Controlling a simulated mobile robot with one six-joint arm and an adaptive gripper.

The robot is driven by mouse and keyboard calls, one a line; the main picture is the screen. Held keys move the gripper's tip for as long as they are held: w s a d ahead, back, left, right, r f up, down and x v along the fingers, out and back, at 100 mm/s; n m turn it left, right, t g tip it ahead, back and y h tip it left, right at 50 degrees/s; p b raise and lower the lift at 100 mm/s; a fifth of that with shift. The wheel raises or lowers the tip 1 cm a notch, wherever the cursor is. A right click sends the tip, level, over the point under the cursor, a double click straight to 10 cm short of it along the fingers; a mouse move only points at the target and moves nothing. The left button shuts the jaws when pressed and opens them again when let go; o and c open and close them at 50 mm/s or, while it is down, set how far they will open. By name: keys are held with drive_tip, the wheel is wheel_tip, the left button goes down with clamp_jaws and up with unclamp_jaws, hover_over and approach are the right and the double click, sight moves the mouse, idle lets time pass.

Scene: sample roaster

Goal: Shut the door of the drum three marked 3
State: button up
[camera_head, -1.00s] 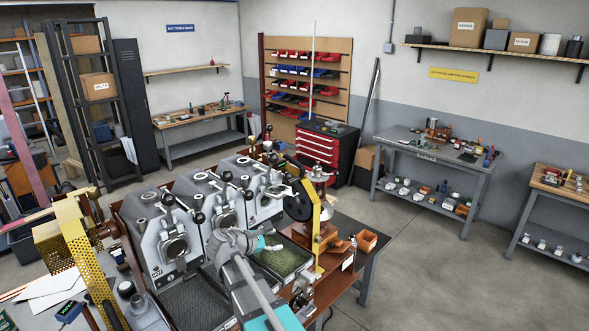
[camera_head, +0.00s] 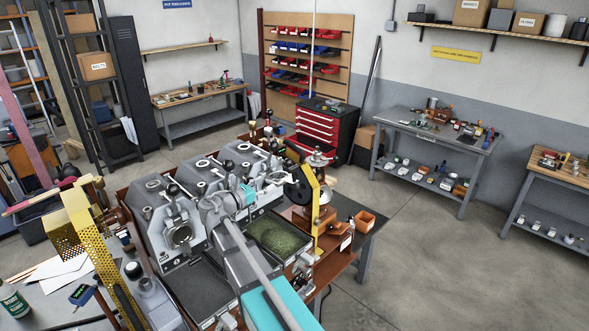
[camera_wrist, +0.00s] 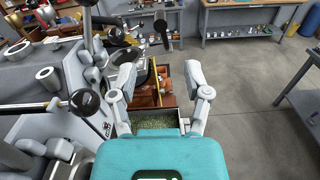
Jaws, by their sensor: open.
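The grey sample roaster (camera_head: 150,200) has three drum units in a row on the bench. The unit farthest along the row (camera_head: 262,172) appears to be drum three; its number is not readable, and its door is partly hidden behind my gripper. My gripper (camera_head: 249,190) is open and empty, in front of the far end of the row. In the wrist view its two fingers (camera_wrist: 162,76) stand wide apart with nothing between them. A black ball knob on a rod (camera_wrist: 84,102) is close on the left of the fingers.
A tray of green beans (camera_head: 278,236) lies below and right of my gripper. A yellow upright (camera_head: 317,212) and black wheel (camera_head: 298,190) stand just right of the roaster. An orange bin (camera_head: 364,222) sits at the bench's right end. The floor to the right is clear.

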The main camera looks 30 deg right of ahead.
sight(294, 168)
drive_tip(key=shift+x, duration=6.8)
clamp_jaws()
